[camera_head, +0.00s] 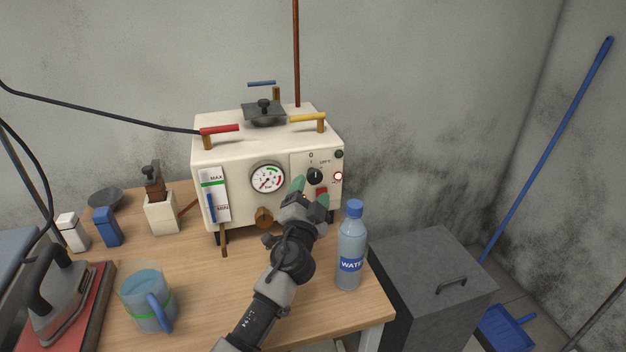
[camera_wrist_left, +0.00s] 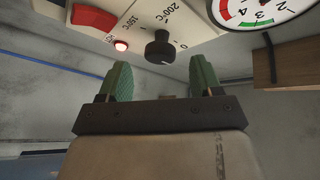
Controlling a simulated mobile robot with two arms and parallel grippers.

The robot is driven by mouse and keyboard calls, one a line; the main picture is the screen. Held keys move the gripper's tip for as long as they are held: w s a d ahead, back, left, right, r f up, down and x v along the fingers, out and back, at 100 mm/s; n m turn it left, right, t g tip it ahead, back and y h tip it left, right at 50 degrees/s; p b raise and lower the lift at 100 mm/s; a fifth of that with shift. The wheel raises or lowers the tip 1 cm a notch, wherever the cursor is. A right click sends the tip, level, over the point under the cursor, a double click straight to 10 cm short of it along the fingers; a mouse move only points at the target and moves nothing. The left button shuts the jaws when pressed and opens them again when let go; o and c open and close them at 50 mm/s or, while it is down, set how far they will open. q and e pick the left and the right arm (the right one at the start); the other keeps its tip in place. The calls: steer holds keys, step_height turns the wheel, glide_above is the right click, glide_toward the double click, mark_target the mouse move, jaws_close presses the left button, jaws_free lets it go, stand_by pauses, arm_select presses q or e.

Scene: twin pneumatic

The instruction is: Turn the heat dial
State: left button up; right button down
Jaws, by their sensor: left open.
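The heat dial (camera_head: 314,176) is a black round knob on the front panel of a cream boiler box (camera_head: 250,150). It also shows in the left wrist view (camera_wrist_left: 160,48), beside temperature marks of 150°C and 200°C. My left gripper (camera_head: 312,188) is just in front of the dial, apart from it. Its green fingers stand open, and in the left wrist view the dial appears beyond the gap between the fingertips (camera_wrist_left: 155,75). A red switch (camera_head: 322,193) is partly hidden by a finger, with a lit red lamp (camera_head: 338,176) near it. My right gripper is not in view.
A water bottle (camera_head: 351,245) stands right of my left arm, close to it. A pressure gauge (camera_head: 267,178) and brass valve (camera_head: 265,217) are left of the gripper. A mug (camera_head: 147,300) and an iron (camera_head: 58,290) stand at the left of the wooden table (camera_head: 205,290).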

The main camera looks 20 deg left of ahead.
mark_target(313, 181)
arm_select(q)
steer(key=shift+x, duration=1.55)
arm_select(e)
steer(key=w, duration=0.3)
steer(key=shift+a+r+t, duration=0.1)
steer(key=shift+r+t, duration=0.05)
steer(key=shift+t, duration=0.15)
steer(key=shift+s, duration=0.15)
